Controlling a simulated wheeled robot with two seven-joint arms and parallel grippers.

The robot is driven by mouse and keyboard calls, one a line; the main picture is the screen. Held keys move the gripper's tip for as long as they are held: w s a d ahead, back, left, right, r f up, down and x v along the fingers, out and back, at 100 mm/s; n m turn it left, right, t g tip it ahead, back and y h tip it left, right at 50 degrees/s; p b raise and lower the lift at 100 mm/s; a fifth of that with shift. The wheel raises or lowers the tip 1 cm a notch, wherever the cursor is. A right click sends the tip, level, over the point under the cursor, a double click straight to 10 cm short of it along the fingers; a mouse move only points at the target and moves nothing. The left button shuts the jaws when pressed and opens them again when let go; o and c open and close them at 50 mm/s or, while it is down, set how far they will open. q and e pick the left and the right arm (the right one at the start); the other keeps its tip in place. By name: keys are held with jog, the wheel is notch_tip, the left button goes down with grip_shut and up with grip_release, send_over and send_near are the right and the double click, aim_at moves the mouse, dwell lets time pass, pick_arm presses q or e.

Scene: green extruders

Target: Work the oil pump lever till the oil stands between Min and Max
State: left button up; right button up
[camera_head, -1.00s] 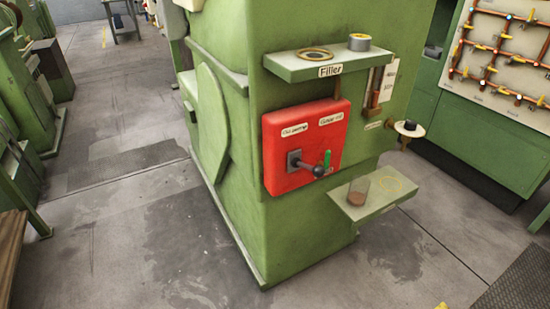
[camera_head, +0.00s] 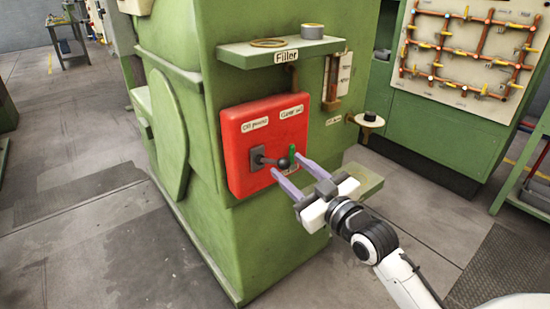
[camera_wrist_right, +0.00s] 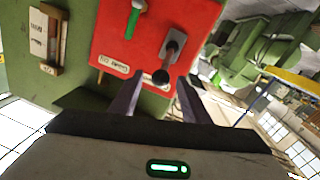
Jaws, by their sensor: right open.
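A red box (camera_head: 235,140) on the green machine carries a lever (camera_head: 268,161) with a dark ball knob (camera_head: 283,162). A small green handle (camera_head: 293,151) sits just right of the knob. My right gripper (camera_head: 291,167) is open, its two fingers pointing at the box on either side of the knob. In the right wrist view the knob (camera_wrist_right: 160,77) shows between the fingertips; I cannot tell whether they touch it. The oil gauge (camera_head: 331,82), a narrow upright tube with a white card, is on the machine's right face. Its oil level is too small to read. My left gripper is out of view.
A pipe panel (camera_head: 465,50) stands behind. The front floor is clear.

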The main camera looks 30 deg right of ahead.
aim_at(272, 162)
jog(key=w, duration=0.7)
grip_shut()
jog(key=shift+f, duration=0.1)
